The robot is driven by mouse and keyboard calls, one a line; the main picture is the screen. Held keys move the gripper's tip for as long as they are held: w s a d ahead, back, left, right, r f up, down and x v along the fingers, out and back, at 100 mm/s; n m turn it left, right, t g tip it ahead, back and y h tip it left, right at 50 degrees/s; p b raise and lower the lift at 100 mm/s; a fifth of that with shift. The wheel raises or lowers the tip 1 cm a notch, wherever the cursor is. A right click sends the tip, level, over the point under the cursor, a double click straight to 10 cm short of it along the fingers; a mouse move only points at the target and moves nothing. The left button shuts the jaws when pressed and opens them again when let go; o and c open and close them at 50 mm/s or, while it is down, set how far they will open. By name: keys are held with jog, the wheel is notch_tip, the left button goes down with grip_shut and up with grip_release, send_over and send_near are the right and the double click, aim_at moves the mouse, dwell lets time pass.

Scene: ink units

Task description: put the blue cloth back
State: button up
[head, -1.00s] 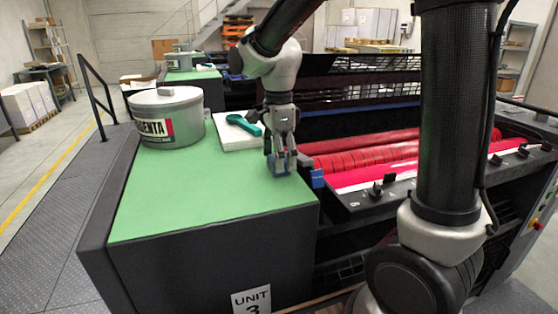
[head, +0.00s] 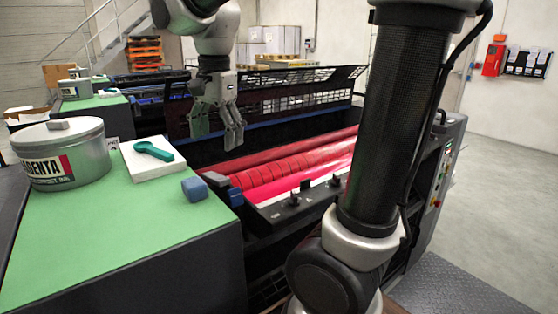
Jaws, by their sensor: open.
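The blue cloth (head: 195,188) looks like a small, thick, folded block in the head view. It lies on the green top (head: 110,235), near its right edge by the rollers. My gripper (head: 219,138) is open and empty. It hangs with its fingers down, above and behind the cloth in the picture, in front of the black mesh guard. It is clear of the cloth. Nothing hides the cloth.
A white pad (head: 150,160) with a teal spatula (head: 153,151) lies behind the cloth. A large ink tin (head: 62,155) stands to the left. Red rollers (head: 290,170) and a black rail with knobs (head: 300,203) are to the right. The front of the green top is clear.

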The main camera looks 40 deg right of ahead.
jog(key=s+d+f+n+t, duration=0.3)
jog(key=s+d+n, duration=0.6)
jog(key=s+n, duration=0.4)
jog(key=shift+s+d+f, duration=0.25)
jog(key=shift+s+f, duration=0.45)
jog(key=shift+s, duration=0.1)
